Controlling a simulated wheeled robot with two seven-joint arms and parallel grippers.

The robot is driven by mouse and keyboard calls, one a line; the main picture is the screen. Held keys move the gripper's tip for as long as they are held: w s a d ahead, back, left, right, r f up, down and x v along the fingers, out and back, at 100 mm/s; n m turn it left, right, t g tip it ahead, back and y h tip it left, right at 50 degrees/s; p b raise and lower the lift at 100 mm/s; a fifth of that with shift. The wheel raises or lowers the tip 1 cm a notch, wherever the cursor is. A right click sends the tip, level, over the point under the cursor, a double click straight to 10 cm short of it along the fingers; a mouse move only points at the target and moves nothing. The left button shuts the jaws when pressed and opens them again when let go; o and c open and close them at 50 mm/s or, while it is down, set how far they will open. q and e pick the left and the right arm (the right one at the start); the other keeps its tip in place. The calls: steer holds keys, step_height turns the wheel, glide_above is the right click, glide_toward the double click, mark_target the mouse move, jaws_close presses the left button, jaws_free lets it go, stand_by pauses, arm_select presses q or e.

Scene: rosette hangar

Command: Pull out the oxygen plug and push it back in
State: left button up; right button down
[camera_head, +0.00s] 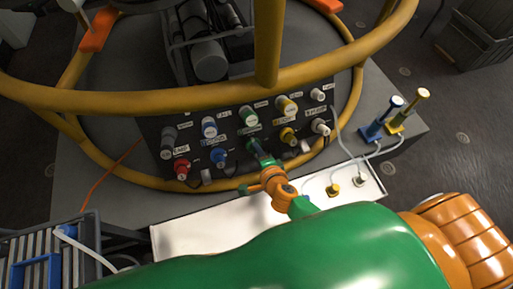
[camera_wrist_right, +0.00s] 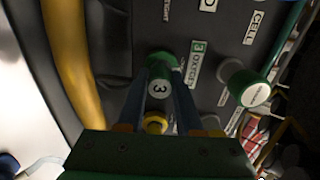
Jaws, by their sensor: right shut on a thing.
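The oxygen plug (camera_wrist_right: 162,68) is green with a "3" on its end face. In the right wrist view it sits at the dark panel beside a label reading "3 Oxygen" (camera_wrist_right: 197,62). My right gripper (camera_wrist_right: 160,90) has its two blue-grey fingers on either side of the plug, shut on it. In the head view my right gripper (camera_head: 259,152) reaches up to the lower row of the panel (camera_head: 150,128), and the plug is mostly hidden by the fingers. I cannot tell how deep the plug sits. My left gripper is not in view.
Other plugs flank it: red (camera_head: 181,169), blue (camera_head: 218,156) and yellow (camera_head: 288,136). Above is a green-and-white knob (camera_head: 249,116). A yellow ring rail (camera_head: 170,104) surrounds the panel. Blue (camera_head: 374,131) and yellow (camera_head: 397,124) handled tools stand right. A white board (camera_head: 190,232) lies in front.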

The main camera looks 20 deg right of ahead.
steer(key=shift+s+r+p, duration=0.35)
steer(key=shift+s+r, duration=0.1)
steer(key=shift+s, duration=0.1)
steer(key=p+v, duration=0.2)
steer(key=v, duration=0.2)
stand_by(0.5)
steer(key=shift+f, duration=0.1)
steer(key=shift+x, duration=2.35)
steer(key=shift+p, duration=0.6)
steer(key=shift+w, duration=0.1)
steer(key=shift+w+f, duration=0.15)
steer(key=shift+w, duration=0.15)
